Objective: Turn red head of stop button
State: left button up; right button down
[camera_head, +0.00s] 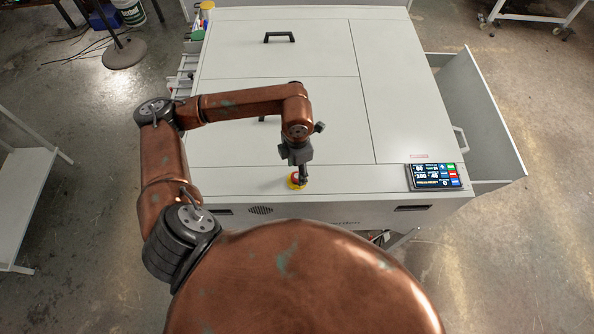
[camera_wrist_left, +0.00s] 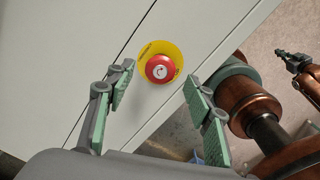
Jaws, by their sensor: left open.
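The stop button has a red round head (camera_wrist_left: 160,68) with a white arrow mark, on a yellow disc (camera_wrist_left: 178,51). In the head view the red head (camera_head: 295,178) sits near the front edge of the machine's top, partly hidden behind my left gripper. My left gripper (camera_head: 301,180) points down just over the button. In the left wrist view the left gripper (camera_wrist_left: 160,92) is open, with one green-padded finger on each side of the red head in the picture. I cannot tell if a finger touches it. My right gripper (camera_wrist_left: 292,62) shows small at the right edge of the left wrist view.
The light grey machine (camera_head: 290,135) has a black handle (camera_head: 279,37) on its top. A lit display (camera_head: 433,176) is at its front right. An open drawer (camera_head: 480,115) sticks out on the right. A white table (camera_head: 30,195) stands at the left.

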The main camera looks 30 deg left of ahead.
pick_arm(q)
jog(key=shift+f, duration=1.15)
pick_arm(e)
jog(key=shift+s+r, duration=0.3)
jog(key=shift+s, duration=0.3)
pick_arm(q)
jog(key=c, duration=1.2)
jog(key=shift+o, duration=0.2)
jog(key=shift+b, duration=0.45)
jog(key=m+b, duration=0.5)
jog(key=b, duration=0.3)
jog(key=shift+f, duration=0.2)
jog(key=shift+r+m+b, duration=0.2)
jog(key=shift+m+b, duration=0.9)
jog(key=shift+b, duration=0.25)
pick_arm(e)
notch_tip(320, 180, down, 12)
jog(key=shift+s, duration=0.1)
pick_arm(q)
jog(key=o, duration=1.2)
jog(key=shift+c, duration=0.2)
